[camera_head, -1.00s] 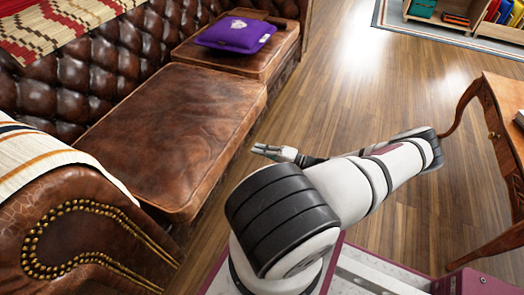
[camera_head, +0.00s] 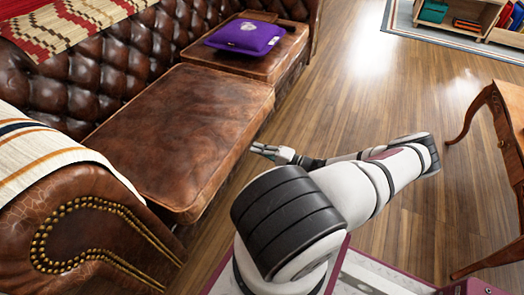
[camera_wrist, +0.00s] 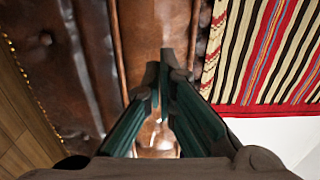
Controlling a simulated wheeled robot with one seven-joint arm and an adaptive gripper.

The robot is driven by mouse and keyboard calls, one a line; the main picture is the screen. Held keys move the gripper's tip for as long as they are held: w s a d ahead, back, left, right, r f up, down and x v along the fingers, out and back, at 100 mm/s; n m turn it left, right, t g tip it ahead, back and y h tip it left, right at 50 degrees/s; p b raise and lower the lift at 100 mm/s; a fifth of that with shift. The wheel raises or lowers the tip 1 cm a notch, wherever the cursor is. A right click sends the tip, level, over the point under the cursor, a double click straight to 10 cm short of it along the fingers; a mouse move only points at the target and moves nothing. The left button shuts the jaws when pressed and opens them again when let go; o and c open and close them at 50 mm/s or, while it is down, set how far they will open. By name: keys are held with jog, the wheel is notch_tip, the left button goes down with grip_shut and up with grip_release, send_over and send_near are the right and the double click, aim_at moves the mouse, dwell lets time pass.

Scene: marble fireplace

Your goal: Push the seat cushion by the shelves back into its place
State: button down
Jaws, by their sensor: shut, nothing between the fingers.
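A brown leather seat cushion (camera_head: 185,135) lies on the near part of the tufted sofa. A second seat cushion (camera_head: 285,63), at the far end on the side towards the shelves, carries a purple pillow (camera_head: 245,37). I cannot tell how far either sits out of line. My gripper (camera_head: 258,149) is shut and empty, above the floor just right of the near cushion's front edge in the head view. It seems apart from the cushion. In the wrist view the closed fingers (camera_wrist: 158,68) point towards brown leather, and their tips cover part of it.
A wooden table (camera_head: 505,125) is at the right. The sofa's near arm (camera_head: 85,235) bears a striped cloth. The wood floor (camera_head: 360,90) between sofa and table is clear.

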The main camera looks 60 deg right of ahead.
aim_at(244, 144)
jog(key=shift+w, duration=0.65)
jog(key=shift+w, duration=0.15)
jog(key=shift+w, duration=0.3)
jog(key=shift+w+a, duration=0.1)
jog(key=shift+w, duration=0.25)
jog(key=shift+w, duration=0.35)
jog(key=shift+s, duration=0.1)
jog(key=shift+s+p, duration=0.4)
jog(key=shift+s, duration=1.25)
